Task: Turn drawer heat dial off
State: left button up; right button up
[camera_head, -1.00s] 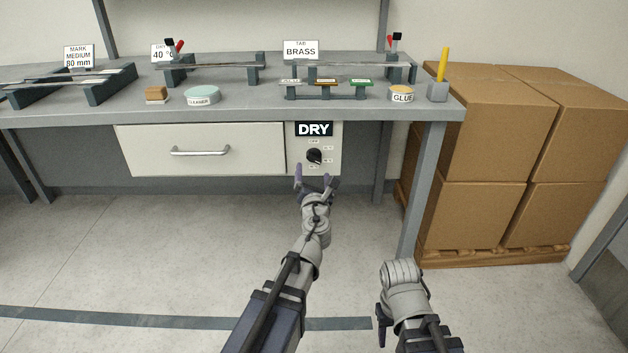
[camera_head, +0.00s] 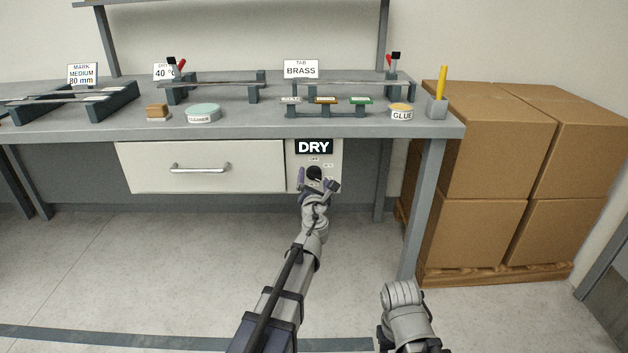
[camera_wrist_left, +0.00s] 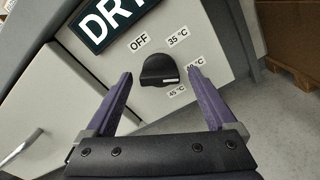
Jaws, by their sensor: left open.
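The black heat dial (camera_head: 314,172) sits on a pale panel under the DRY sign (camera_head: 314,147), right of the drawer (camera_head: 215,168). In the left wrist view the dial (camera_wrist_left: 158,70) has OFF, 35 °C and 45 °C labels around it, and one label is partly covered by a finger. The dial's white mark points right and slightly down, between the partly covered label and 45 °C. My left gripper (camera_head: 319,184) is open, its purple fingers (camera_wrist_left: 160,92) on either side of the dial, apparently not touching it. My right arm hangs at the lower right; its fingers are hidden in the head view.
The bench (camera_head: 250,125) above carries a glue pot (camera_head: 401,112), a cleaner tin (camera_head: 203,113), sample racks and signs. Stacked cardboard boxes (camera_head: 480,150) stand right of the bench leg. The drawer is shut, with a bar handle (camera_head: 200,168). The floor in front is clear.

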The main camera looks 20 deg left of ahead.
pick_arm(q)
jog(key=shift+w, duration=0.1)
jog(key=c, duration=1.4)
jog(key=shift+n, duration=0.3)
jog(key=n, duration=0.5)
jog(key=shift+n, duration=0.3)
jog(key=n, duration=1.1)
jog(key=shift+n, duration=0.4)
jog(key=n, duration=0.5)
jog(key=shift+n, duration=0.6)
